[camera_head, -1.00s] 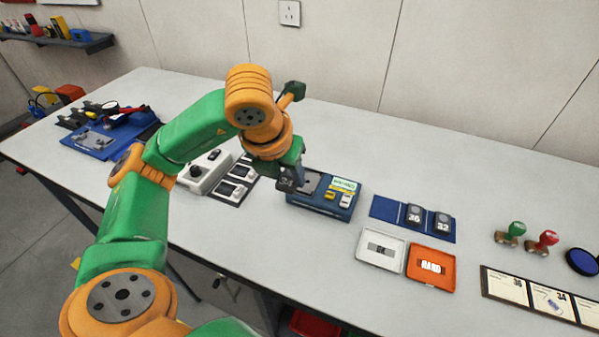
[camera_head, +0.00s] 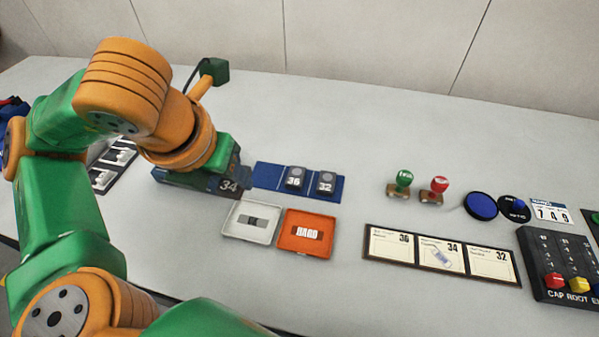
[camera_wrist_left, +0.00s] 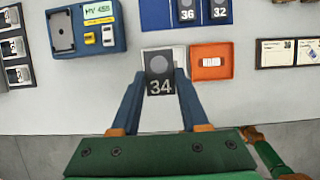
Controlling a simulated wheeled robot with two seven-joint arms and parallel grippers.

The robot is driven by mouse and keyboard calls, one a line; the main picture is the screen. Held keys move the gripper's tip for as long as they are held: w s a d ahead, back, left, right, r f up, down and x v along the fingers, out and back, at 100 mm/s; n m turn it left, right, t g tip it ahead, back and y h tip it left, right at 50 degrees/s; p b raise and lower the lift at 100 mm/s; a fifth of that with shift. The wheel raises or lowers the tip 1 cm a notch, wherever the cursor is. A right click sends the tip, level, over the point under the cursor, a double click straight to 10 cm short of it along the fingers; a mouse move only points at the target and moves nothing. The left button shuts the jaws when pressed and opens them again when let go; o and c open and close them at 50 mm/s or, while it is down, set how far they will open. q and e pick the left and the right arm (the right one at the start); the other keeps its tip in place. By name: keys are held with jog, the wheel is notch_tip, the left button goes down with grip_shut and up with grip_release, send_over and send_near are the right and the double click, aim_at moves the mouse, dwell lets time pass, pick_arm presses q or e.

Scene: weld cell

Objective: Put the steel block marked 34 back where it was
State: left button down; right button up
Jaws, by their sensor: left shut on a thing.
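My left gripper (camera_head: 226,172) is shut on the dark steel block marked 34 (camera_head: 229,186). In the left wrist view the block (camera_wrist_left: 160,76) sits upright between the two fingertips (camera_wrist_left: 160,88), its number facing the camera, in front of the white tray. The blue mat (camera_head: 268,176) carries the block marked 36 (camera_head: 295,178) and the block marked 32 (camera_head: 326,182). The left part of the mat is bare. The blue tester (camera_wrist_left: 88,32) with a lit display stands left of the held block; its plate is empty.
The white tray (camera_head: 249,222) and orange tray (camera_head: 305,234) lie in front of the mat. Right of them are a card strip (camera_head: 440,251), a green stamp (camera_head: 403,181), a red stamp (camera_head: 438,188) and a blue disc (camera_head: 480,206). The table behind the mat is clear.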

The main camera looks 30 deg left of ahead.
pick_arm(q)
jog(key=w+a+f+b, duration=0.2)
jog(key=w+a+f, duration=0.15)
jog(key=w, duration=0.25)
jog(key=b, duration=0.2)
send_near(267, 174)
jog(key=shift+w+f, duration=0.4)
jog(key=shift+f, duration=0.2)
jog(key=shift+w+a+f+p, duration=0.15)
jog(key=shift+w+a+p, duration=0.05)
jog(key=shift+w+p, duration=0.15)
jog(key=x, duration=0.4)
jog(key=shift+s+d+f, duration=0.1)
jog(key=shift+s+f, duration=0.2)
jog(key=shift+s, duration=0.05)
jog(key=shift+f, duration=0.1)
jog(key=shift+c, duration=2.1)
grip_release()
pick_arm(e)
jog(key=f, duration=0.1)
jog(key=a+f, duration=0.1)
jog(key=f, duration=0.1)
jog(key=shift+s+a+f, duration=0.15)
jog(key=shift+s+f, duration=0.15)
jog(key=shift+s, duration=0.1)
